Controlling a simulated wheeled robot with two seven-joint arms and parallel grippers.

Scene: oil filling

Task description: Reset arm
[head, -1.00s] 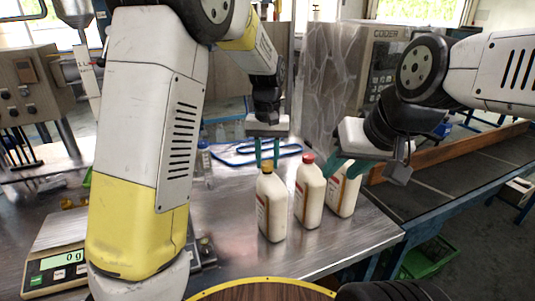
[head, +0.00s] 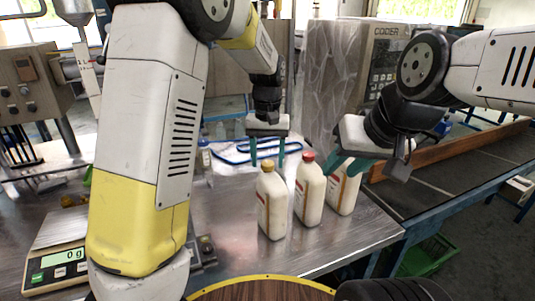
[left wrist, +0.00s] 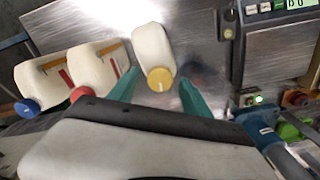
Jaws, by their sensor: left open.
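Three white bottles stand upright in a row on the metal table (head: 240,262): a yellow-capped bottle (head: 271,208), a red-capped bottle (head: 309,194) and a third bottle (head: 343,193). The third one's cap is hidden in the head view; the left wrist view shows a blue cap (left wrist: 27,107). My left gripper (head: 267,160) is open and empty just above the yellow cap, which appears between its fingers in the left wrist view (left wrist: 160,95). My right gripper (head: 346,166) is at the top of the third bottle, fingers apart; contact is unclear.
A scale (head: 60,260) reading 0 g sits at the table's left. A blue looped hose (head: 235,152) lies behind the bottles. A box-shaped machine (head: 335,75) stands at the back, and a conveyor (head: 440,185) runs along the right. Table in front of the bottles is clear.

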